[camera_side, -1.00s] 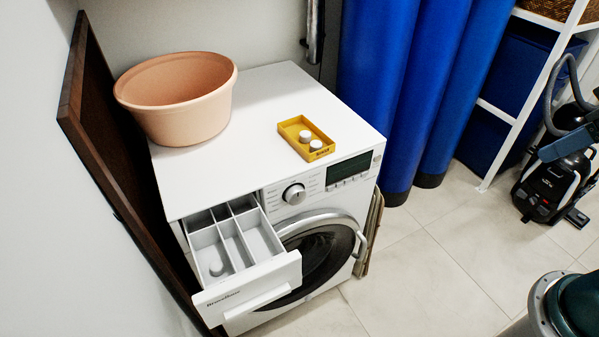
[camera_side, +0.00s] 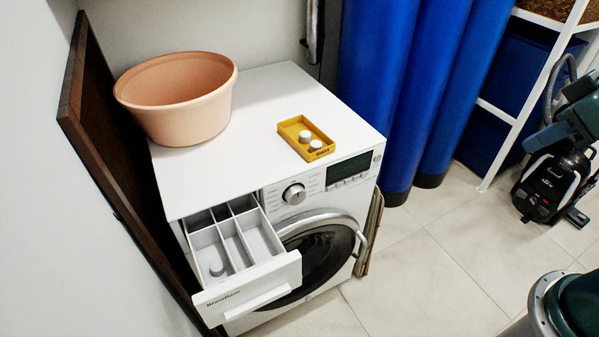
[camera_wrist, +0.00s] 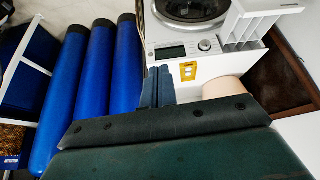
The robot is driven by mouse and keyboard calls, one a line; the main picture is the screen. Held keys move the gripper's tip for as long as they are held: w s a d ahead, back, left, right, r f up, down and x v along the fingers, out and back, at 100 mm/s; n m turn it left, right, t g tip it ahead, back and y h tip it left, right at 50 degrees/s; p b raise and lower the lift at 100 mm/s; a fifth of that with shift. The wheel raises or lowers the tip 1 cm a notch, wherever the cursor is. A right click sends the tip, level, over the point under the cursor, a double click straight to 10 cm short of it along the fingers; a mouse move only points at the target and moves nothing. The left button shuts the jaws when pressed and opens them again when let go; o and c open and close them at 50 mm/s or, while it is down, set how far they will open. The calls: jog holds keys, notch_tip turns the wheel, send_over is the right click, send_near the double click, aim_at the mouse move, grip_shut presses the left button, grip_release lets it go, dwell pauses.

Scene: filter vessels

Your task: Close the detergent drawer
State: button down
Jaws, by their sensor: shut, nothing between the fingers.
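The white detergent drawer (camera_side: 250,285) is pulled out of the washing machine's upper left front in the side view. Its compartments are open to view, and a small white round piece (camera_side: 217,268) lies in the left one. The drawer also shows at the top right of the wrist view (camera_wrist: 254,22). My gripper (camera_side: 528,145) is at the right edge of the side view, in front of the vacuum cleaner and far from the drawer. Its fingers (camera_wrist: 157,76) are shut and empty in the wrist view.
The washing machine (camera_side: 262,100) carries a peach basin (camera_side: 185,120) and a yellow tray (camera_side: 297,128) with white pieces. A dark brown board (camera_side: 100,130) leans close to the drawer's left. Blue rolls (camera_side: 385,90) stand at the right. The tiled floor (camera_side: 430,260) ahead is clear.

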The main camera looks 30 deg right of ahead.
jog(key=w+a+f+n+y, duration=0.1)
jog(key=w+a+f+n, duration=0.6)
jog(key=w+a+f, duration=0.45)
jog(key=s+a+f+n+y, duration=0.1)
jog(key=s+a+f+n, duration=0.2)
jog(key=a+f, duration=0.4)
jog(key=s+a+f+n+y, duration=0.2)
jog(key=s+a+f+n, duration=0.2)
jog(key=a+f, duration=0.3)
jog(key=shift+a+f+n, duration=0.4)
jog(key=shift+f+n, duration=0.4)
jog(key=shift+n, duration=0.1)
send_near(293, 283)
notch_tip(293, 283, down, 4)
jog(key=a, duration=0.2)
jog(key=shift+w+d, duration=0.15)
jog(key=shift+w, duration=0.95)
